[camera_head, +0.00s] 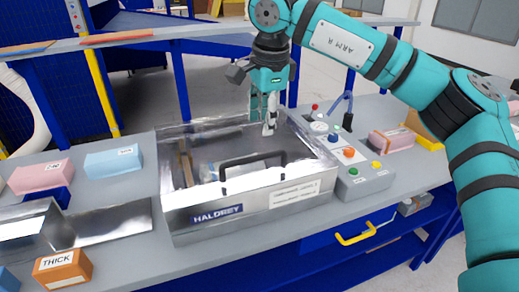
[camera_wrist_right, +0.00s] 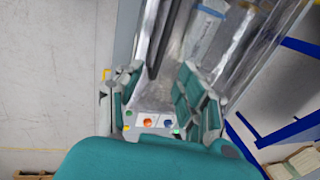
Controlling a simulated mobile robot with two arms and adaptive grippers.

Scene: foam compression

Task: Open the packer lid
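The packer (camera_head: 250,207) is a metal box marked HALDREY on the grey bench. Its clear lid (camera_head: 218,134) appears down, and contents show dimly through it. A black bar handle (camera_head: 252,158) is on the lid's front part; a dark bar that looks like this handle (camera_wrist_right: 156,38) shows in the right wrist view. My right gripper (camera_head: 267,125) points down above the packer's rear right part, behind the handle and seemingly apart from it. In the wrist view its fingers (camera_wrist_right: 160,80) are spread with nothing held between them. My left gripper is not in view.
A control box (camera_head: 362,180) with coloured buttons stands against the packer's right side. Pink (camera_head: 40,175) and blue (camera_head: 114,161) foam blocks lie to the left, with an orange THICK block (camera_head: 63,268) in front. A raised shelf (camera_head: 150,38) runs behind.

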